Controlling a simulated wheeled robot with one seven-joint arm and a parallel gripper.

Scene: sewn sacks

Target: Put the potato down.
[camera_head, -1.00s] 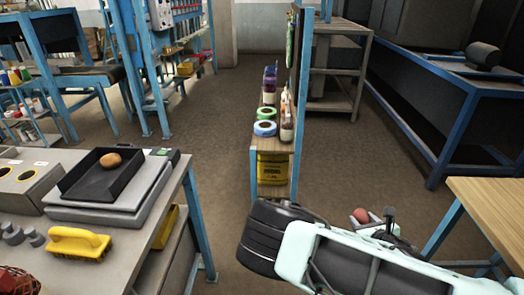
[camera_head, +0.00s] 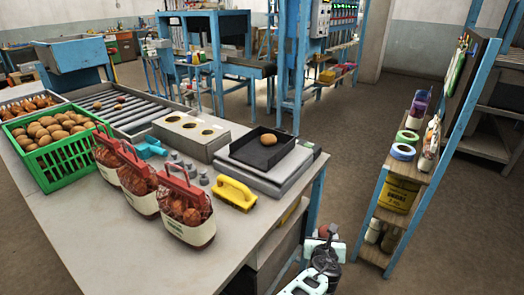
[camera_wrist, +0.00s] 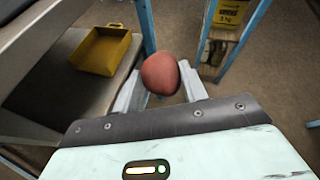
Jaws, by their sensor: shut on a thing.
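My gripper (camera_wrist: 161,88) is shut on a reddish potato (camera_wrist: 160,73), which sits between the two pale fingers in the wrist view. In the head view my arm shows at the lower right, beside the right end of the workbench (camera_head: 95,235) and off its top. The held potato is small and partly hidden there (camera_head: 324,231). A second, brown potato (camera_head: 269,139) lies in the black tray (camera_head: 248,154) on the grey scale (camera_head: 276,178).
A blue-framed shelf (camera_head: 375,235) stands at the right. A yellow bin (camera_wrist: 104,50) sits on a lower shelf.

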